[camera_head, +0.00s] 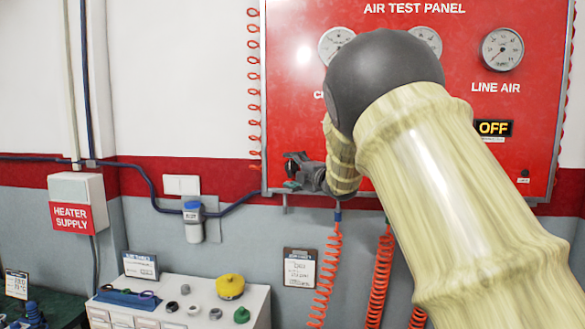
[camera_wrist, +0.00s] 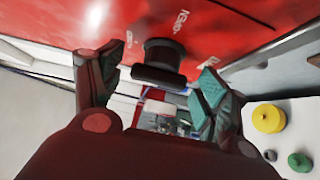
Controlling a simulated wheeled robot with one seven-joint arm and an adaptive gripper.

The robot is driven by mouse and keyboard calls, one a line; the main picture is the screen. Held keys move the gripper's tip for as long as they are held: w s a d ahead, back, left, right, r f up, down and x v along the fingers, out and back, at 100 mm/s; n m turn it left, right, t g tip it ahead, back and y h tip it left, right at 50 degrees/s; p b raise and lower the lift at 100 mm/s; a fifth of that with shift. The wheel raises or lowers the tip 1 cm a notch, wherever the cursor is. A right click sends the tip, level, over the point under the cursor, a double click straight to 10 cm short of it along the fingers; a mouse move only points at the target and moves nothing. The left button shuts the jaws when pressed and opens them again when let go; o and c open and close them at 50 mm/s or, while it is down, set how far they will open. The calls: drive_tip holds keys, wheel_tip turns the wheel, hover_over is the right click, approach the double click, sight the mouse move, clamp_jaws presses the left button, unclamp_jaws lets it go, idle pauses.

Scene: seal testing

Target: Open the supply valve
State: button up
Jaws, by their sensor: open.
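The red air test panel (camera_head: 300,100) hangs on the wall behind my arm, which covers part of it. In the wrist view a dark round knob (camera_wrist: 160,62) stands out from the red panel face (camera_wrist: 220,25). It appears to be the supply valve, but its label is only partly visible and not legible. My gripper (camera_wrist: 160,92) is open, one finger on each side of the knob in the picture, with visible gaps. In the head view my gripper (camera_head: 296,172) is at the panel's lower left edge. I cannot clearly make out the knob there.
Gauges (camera_head: 502,49) sit along the panel top, and an OFF display (camera_head: 494,128) is at its right. Coiled orange hoses (camera_head: 327,275) hang below. A white cabinet (camera_head: 255,300) carries a yellow part (camera_head: 230,286) and small parts. A heater supply box (camera_head: 77,203) is left.

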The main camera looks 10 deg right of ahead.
drive_tip(key=c, duration=1)
drive_tip(key=shift+c, duration=0.2)
